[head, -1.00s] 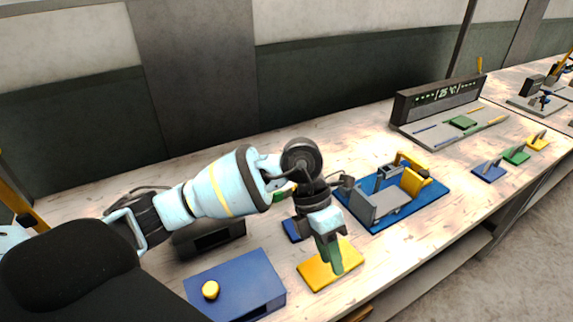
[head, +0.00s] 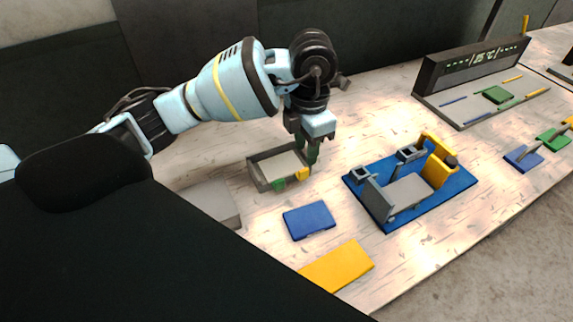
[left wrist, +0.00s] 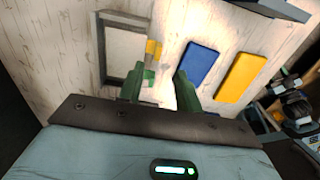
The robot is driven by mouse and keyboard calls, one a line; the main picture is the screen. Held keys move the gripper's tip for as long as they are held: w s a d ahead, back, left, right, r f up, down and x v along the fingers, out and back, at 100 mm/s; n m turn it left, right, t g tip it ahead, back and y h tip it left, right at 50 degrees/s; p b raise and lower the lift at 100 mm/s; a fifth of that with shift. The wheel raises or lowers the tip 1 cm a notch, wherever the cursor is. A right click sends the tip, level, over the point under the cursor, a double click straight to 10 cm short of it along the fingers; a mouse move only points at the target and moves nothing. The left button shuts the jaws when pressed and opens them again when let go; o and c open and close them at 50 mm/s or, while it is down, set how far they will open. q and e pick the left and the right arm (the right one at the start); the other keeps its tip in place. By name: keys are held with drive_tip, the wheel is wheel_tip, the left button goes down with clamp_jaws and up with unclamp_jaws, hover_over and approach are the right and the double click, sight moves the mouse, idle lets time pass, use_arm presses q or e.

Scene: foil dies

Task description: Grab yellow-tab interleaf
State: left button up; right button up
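A shallow grey tray (head: 262,180) holds a pale sheet (head: 278,166), with a yellow tab (head: 302,174) and a green tab (head: 279,184) at its near edge. My left gripper (head: 307,150) is at the tray's right end, its green fingers pointing down close to the yellow tab. In the left wrist view, the gripper (left wrist: 160,87) has its fingers wide apart with nothing clamped between them. The yellow tab (left wrist: 154,48) and green tab (left wrist: 149,75) show near the left finger. Dark and light-blue parts of mine show at the right edge there; their fingers cannot be made out.
A blue plate (head: 309,220) and a yellow plate (head: 337,266) lie right of the tray. A blue-based fixture (head: 440,207) with grey and yellow parts stands further right. A grey display unit (head: 470,65) is at the back. My black arm link hides the lower left.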

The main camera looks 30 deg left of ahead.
sight(305, 170)
use_arm(q)
drive_tip(key=shift+w+f, duration=0.15)
drive_tip(key=shift+f, duration=1.65)
drive_tip(key=shift+w+f, duration=0.1)
drive_tip(key=shift+f, duration=1.7)
clamp_jaws()
